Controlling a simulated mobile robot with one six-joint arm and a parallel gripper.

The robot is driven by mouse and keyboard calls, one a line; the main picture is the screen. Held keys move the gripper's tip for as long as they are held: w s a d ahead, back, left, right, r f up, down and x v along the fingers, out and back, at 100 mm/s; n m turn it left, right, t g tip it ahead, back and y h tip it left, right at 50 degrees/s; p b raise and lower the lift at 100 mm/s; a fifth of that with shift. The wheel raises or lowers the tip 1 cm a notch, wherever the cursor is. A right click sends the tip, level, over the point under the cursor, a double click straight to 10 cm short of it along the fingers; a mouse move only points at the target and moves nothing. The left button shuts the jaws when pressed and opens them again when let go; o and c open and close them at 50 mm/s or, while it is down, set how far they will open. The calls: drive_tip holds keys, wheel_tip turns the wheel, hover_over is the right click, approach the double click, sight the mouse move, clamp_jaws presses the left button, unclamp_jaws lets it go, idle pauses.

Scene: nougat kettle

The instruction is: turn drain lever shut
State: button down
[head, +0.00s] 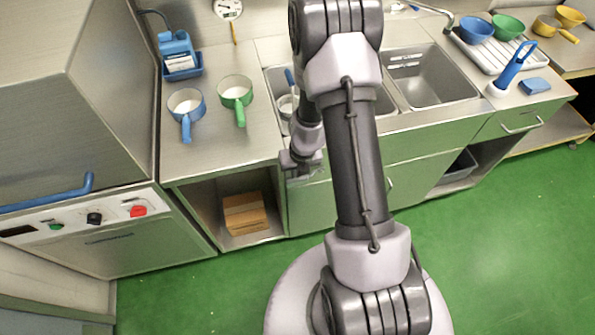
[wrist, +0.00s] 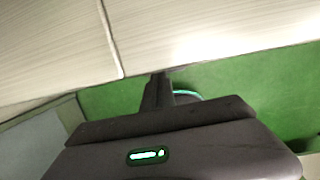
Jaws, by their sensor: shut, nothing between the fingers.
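I cannot make out a drain lever or a kettle in either view. My gripper (head: 302,166) is in front of the sink counter, by the cabinet front below it, partly hidden by my arm. In the wrist view its dark fingers (wrist: 158,90) are together with nothing between them. That view shows only pale panels and green floor beyond the fingers, with no handle or lever near them.
The steel counter (head: 220,150) holds a blue-handled pan (head: 186,103) and a green-handled pan (head: 236,92). A double sink (head: 428,75) lies behind my arm. A machine with a blue bar handle (head: 60,193) stands at left. The green floor (head: 510,240) is clear at right.

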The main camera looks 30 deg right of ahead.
drive_tip(key=shift+b+x, duration=0.45)
drive_tip(key=shift+x, duration=0.75)
drive_tip(key=shift+a, duration=0.15)
